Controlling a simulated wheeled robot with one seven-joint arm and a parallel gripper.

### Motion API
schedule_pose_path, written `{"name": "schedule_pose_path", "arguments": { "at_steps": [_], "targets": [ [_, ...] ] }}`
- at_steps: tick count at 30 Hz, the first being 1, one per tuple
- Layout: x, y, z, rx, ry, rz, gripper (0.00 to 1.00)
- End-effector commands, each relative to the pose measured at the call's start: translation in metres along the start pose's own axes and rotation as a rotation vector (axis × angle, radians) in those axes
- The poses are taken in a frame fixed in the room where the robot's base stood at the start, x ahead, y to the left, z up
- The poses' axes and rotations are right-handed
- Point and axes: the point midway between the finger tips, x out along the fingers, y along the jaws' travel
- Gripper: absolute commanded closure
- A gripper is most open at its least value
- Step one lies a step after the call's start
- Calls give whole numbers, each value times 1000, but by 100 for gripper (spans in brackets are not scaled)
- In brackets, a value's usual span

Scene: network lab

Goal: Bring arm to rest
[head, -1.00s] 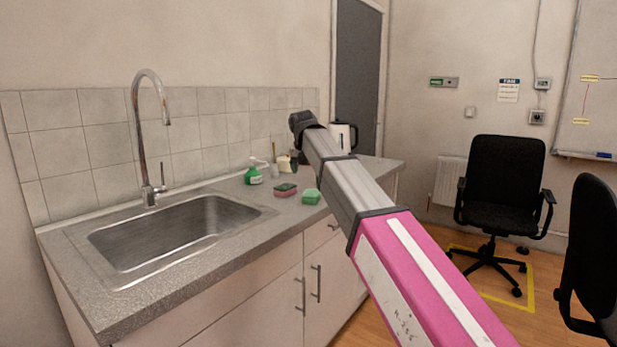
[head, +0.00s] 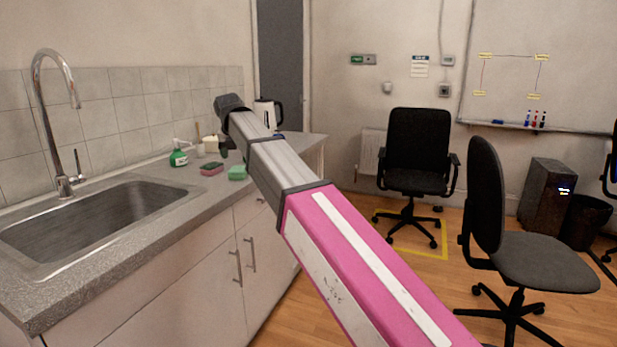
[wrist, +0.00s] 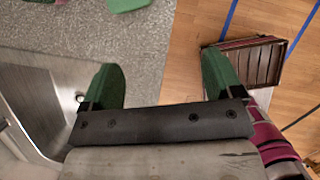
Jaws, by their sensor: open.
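My arm (head: 330,230) shows in the head view, pink near me and grey further out, stretched forward past the counter to a dark joint. A green sponge (head: 237,173) lies on the counter, left of my arm in the head view. A green thing shows at the top edge of the wrist view.
A sink (head: 95,220) with a tall tap is at the left. A soap bottle (head: 179,155), a red-and-dark sponge (head: 212,169) and a kettle (head: 268,113) stand on the counter. Two office chairs (head: 418,150) (head: 545,262) and a black bin (head: 585,220) are at the right.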

Motion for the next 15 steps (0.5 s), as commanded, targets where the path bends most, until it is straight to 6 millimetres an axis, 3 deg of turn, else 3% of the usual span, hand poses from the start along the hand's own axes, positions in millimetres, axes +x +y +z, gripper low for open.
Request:
{"name": "schedule_pose_path", "arguments": {
  "at_steps": [8,15],
  "targets": [
    [42,-34,-9,191,23,-18,14],
    [99,-84,-25,476,53,-47,14]
  ]
}}
